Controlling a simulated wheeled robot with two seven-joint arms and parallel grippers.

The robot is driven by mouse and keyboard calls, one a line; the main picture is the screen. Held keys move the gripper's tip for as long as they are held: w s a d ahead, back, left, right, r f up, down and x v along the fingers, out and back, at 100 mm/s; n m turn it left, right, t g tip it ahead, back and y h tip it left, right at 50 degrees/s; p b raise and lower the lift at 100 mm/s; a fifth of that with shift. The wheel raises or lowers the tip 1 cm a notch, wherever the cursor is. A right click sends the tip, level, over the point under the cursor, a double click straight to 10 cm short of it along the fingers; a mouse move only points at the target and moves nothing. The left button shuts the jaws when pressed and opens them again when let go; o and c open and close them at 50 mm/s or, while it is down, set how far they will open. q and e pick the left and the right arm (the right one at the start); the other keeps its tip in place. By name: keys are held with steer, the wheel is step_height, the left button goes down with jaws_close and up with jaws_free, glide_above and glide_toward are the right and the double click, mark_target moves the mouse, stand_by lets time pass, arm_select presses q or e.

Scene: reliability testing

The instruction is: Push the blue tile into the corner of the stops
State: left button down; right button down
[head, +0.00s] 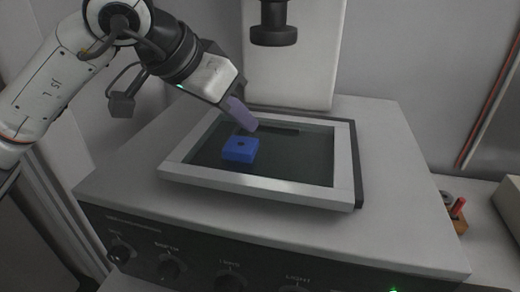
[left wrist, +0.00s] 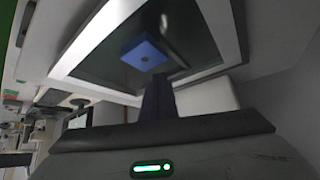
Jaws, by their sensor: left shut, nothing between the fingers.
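The blue tile (head: 240,149), a square block with a dark round spot on top, lies on the dark floor of the light-framed tray (head: 345,155), left of its middle. It also shows in the left wrist view (left wrist: 143,54). My left gripper (head: 251,127) is shut and empty, its fingers pointing down just behind the tile. In the left wrist view the finger tips (left wrist: 158,82) are close to the tile; whether they touch it I cannot tell. A dark bar (head: 280,132) near the tray's back edge may be one of the stops; the corner is not clear.
The tray sits on a grey machine top (head: 400,200) with knobs on its front. A white column (head: 300,60) with a dark round part (head: 273,34) hanging in front stands behind the tray. The tray's right side is clear. A red-handled item (head: 457,207) lies at the right.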

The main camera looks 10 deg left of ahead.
arm_select(q)
steer(key=shift+s, duration=0.1)
stand_by(0.4)
